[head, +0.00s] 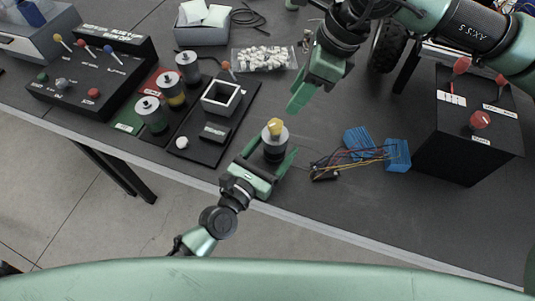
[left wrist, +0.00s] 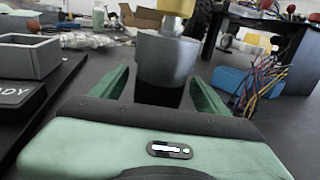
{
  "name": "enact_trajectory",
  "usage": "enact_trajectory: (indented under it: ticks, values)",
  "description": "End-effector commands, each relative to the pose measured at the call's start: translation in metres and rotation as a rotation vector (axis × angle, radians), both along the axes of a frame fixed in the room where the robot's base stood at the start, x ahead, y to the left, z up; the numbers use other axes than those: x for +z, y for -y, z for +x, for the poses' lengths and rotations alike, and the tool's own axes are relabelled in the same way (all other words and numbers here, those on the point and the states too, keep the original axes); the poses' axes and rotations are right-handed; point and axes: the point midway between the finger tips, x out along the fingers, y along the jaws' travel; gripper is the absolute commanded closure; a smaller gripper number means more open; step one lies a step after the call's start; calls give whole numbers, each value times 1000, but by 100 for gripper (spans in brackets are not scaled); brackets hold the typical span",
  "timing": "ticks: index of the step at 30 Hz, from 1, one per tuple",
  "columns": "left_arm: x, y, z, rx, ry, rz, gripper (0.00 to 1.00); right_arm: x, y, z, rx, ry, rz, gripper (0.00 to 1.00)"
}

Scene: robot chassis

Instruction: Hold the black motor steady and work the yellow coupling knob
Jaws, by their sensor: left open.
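The motor (head: 275,148), dark with a grey upper part, stands upright on the dark table near its front edge. The yellow coupling knob (head: 275,127) sits on top of it. In the left wrist view the motor (left wrist: 166,58) is between the fingers, and only the lower part of the yellow knob (left wrist: 176,7) shows. My left gripper (head: 273,147) is open, one finger on each side of the motor, with gaps visible. My right gripper (head: 299,101) is above and behind the motor, apart from the knob. Its fingers overlap from this angle, so its opening is unclear.
Blue connectors (head: 397,154) with coloured wires lie close to the right. A black box with a red knob (head: 480,120) stands farther right.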

Motion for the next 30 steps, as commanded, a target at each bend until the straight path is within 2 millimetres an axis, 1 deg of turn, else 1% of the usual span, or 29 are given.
enact_trajectory:
  ticks: [3,9,11,12,14,15,17,18,30]
  values:
    - [0,1,3,0,1,1,25,0,0,0,0,0,0,64]
    - [0,1,3,1,1,2,25,0,0,0,0,0,0,64]
    - [0,1,3,1,1,2,42,0,0,0,0,0,0,64]
    - [0,1,3,1,1,2,53,0,0,0,0,0,0,64]
    - [0,1,3,1,1,2,69,0,0,0,0,0,0,64]
    - [0,1,3,1,1,2,81,0,0,0,0,0,0,64]
    - [0,1,3,1,1,2,97,0,0,0,0,0,0,64]
    - [0,1,3,1,1,2,100,0,0,0,0,0,0,64]
    - [0,1,3,1,1,2,100,0,0,0,0,0,0,64]
